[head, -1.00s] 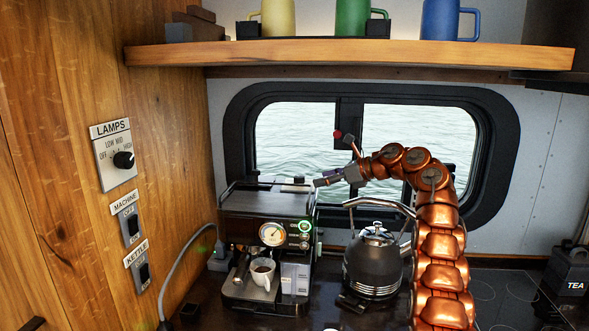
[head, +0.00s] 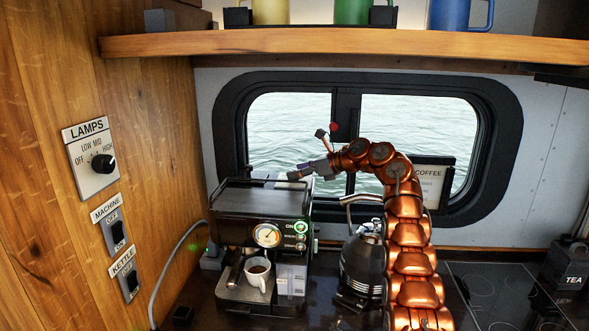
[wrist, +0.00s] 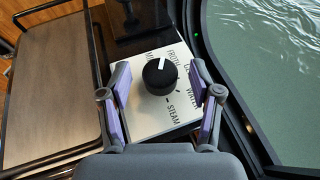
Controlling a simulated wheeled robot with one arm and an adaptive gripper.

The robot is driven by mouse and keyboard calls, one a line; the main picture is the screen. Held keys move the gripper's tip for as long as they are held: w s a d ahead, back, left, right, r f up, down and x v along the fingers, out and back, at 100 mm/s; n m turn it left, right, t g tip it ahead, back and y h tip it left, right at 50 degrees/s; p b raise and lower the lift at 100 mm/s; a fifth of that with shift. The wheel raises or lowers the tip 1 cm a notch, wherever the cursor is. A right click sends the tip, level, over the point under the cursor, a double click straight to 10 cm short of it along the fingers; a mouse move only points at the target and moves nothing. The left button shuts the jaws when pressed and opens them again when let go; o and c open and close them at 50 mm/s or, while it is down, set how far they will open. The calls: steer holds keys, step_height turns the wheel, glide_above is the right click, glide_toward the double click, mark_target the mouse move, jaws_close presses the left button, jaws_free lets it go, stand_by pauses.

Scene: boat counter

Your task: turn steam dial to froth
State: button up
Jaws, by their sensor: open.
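The steam dial (wrist: 160,75) is a round black knob with a white pointer line on a pale label plate (wrist: 150,118), in the wrist view. The plate reads STEAM, with FROTH and WATER among its labels. The pointer aims up the picture, close to the FROTH lettering; I cannot tell exactly which mark it meets. My gripper (wrist: 159,82) is open, its purple pads on either side of the dial and apart from it. In the head view my gripper (head: 297,173) is above the back right of the coffee machine (head: 262,205); the dial cannot be made out there.
A kettle (head: 362,262) stands right of the machine, partly behind my arm. A white cup (head: 257,272) sits on the machine's drip tray. The window (head: 300,130) is close behind, and a shelf (head: 350,45) with mugs hangs above.

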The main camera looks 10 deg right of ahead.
steer(key=shift+x, duration=0.85)
steer(key=c, duration=1.2)
steer(key=shift+o, duration=0.2)
steer(key=shift+f, duration=0.1)
